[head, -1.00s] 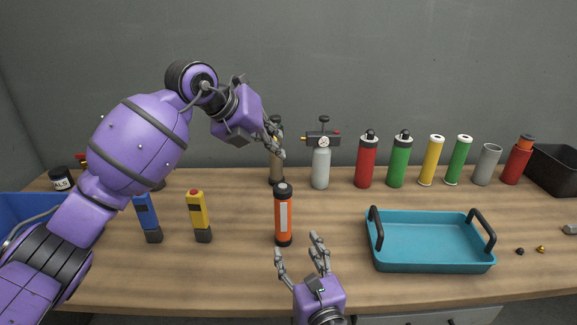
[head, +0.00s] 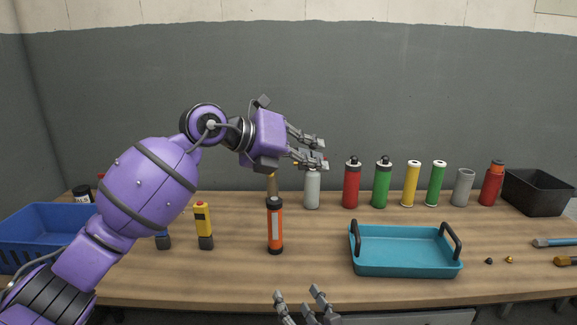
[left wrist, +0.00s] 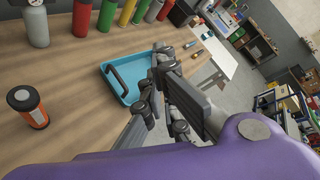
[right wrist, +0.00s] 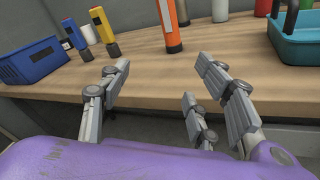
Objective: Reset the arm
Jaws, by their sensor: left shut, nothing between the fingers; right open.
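My left gripper (head: 318,153) is shut and empty. It is raised above the back of the table, pointing right, and hides the top of the grey bottle (head: 312,188) behind it. In the left wrist view its fingers (left wrist: 163,85) appear in front of the teal tray. My right gripper (head: 300,295) is open and empty at the table's front edge, at the bottom of the head view. In the right wrist view its fingers (right wrist: 160,72) are spread apart with nothing between them.
An orange cylinder (head: 275,228) stands mid-table. A teal tray (head: 405,265) with black handles is to its right, a yellow device (head: 204,222) to its left. A blue basket (head: 40,235) is far left, a black bin (head: 538,195) far right. Several canisters line the back.

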